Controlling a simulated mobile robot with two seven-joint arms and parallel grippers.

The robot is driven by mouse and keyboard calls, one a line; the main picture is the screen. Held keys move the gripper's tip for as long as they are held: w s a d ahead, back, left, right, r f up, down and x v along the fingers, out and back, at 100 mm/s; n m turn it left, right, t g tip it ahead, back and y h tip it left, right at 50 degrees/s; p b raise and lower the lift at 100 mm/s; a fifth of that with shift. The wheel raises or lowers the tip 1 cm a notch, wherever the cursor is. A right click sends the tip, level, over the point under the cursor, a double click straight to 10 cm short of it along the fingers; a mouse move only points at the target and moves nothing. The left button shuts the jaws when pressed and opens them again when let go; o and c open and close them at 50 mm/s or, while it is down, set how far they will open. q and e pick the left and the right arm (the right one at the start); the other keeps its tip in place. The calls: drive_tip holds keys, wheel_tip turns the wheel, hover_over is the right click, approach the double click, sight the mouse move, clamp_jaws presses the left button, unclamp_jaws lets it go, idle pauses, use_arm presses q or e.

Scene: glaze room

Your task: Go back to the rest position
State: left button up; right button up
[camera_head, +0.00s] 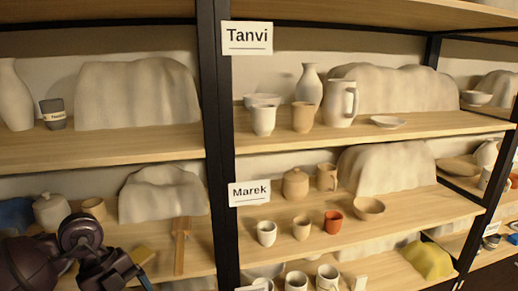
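Part of my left arm comes in at the lower left, in front of the lower left shelf. My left gripper (138,274) is dark and partly cut off by the bottom edge. Its fingers are too small and dark to tell whether they are open or shut. A small yellowish thing (142,255) shows right by it, and I cannot tell whether they touch. My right gripper is not in view.
Wooden shelves on black posts carry pottery and cloth-covered heaps. Labels read "Tanvi" (247,38) and "Marek" (249,192). A wooden tool (180,245) hangs over the left shelf's edge near my arm.

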use_arm(q)
drive_tip(key=s+d+n+t+h, duration=0.2)
drive_tip(key=s+d+t+h, duration=0.25)
drive_tip(key=d+h, duration=0.8)
drive_tip(key=s+a+f+n+t+y, duration=0.3)
drive_tip(key=a+f+n+t+y, duration=0.95)
drive_tip(key=n, duration=0.55)
drive_tip(key=s+f+n+g+y, duration=0.4)
drive_tip(key=s+f+n+g, duration=0.1)
drive_tip(key=s+f, duration=0.5)
drive_tip(key=shift+s+a+f, duration=0.15)
drive_tip(key=shift+s+a, duration=0.1)
drive_tip(key=shift+s, duration=0.2)
